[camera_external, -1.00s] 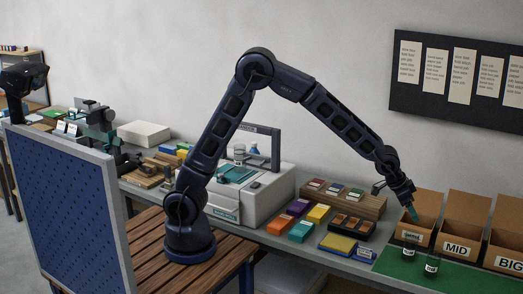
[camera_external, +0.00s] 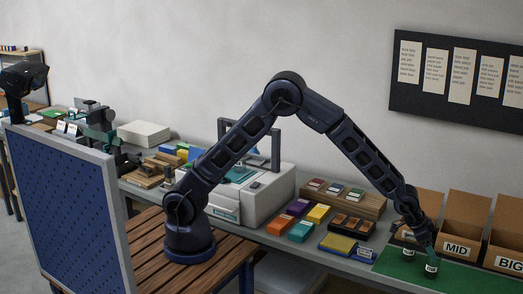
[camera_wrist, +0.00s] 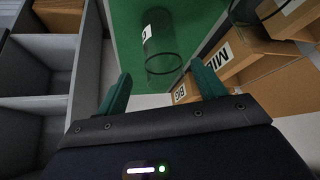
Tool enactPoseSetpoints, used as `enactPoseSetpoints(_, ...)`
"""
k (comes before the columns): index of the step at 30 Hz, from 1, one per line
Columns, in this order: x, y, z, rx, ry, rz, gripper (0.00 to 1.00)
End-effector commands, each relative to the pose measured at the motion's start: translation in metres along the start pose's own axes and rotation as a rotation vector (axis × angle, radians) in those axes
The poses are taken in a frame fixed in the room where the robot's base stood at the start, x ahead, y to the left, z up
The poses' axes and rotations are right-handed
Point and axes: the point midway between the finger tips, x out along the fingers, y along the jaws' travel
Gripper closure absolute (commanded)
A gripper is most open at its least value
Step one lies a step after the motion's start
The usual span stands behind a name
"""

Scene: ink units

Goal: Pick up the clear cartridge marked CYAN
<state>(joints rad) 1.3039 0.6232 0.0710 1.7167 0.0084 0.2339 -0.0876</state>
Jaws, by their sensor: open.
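A clear cartridge with a white label (camera_external: 432,268) stands on the green mat (camera_external: 395,262) near the front of the bench. Its label is too small to read surely. In the wrist view this clear cartridge (camera_wrist: 163,58) shows ahead of and between the fingers, its label turned to the side. My gripper (camera_external: 430,250) is open, with teal fingertips at the cartridge's top; I cannot tell if they touch. In the wrist view my gripper (camera_wrist: 161,92) has nothing between its fingers. A second clear cartridge (camera_external: 409,245) stands behind, partly hidden by my gripper.
Cardboard boxes marked MID (camera_external: 457,250) and BIG (camera_external: 510,264) stand behind and right of the mat, with another box partly hidden by my arm. The mat's front left is clear.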

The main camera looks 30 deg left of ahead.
Motion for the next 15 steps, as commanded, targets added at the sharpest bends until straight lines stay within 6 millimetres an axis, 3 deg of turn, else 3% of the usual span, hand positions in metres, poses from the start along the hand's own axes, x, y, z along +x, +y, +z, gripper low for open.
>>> enactPoseSetpoints(10,0.04,-0.005,-0.001,0.0,0.0,0.0,0.31)
enactPoseSetpoints(15,0.049,-0.005,-0.002,0.0,0.001,0.0,0.31)
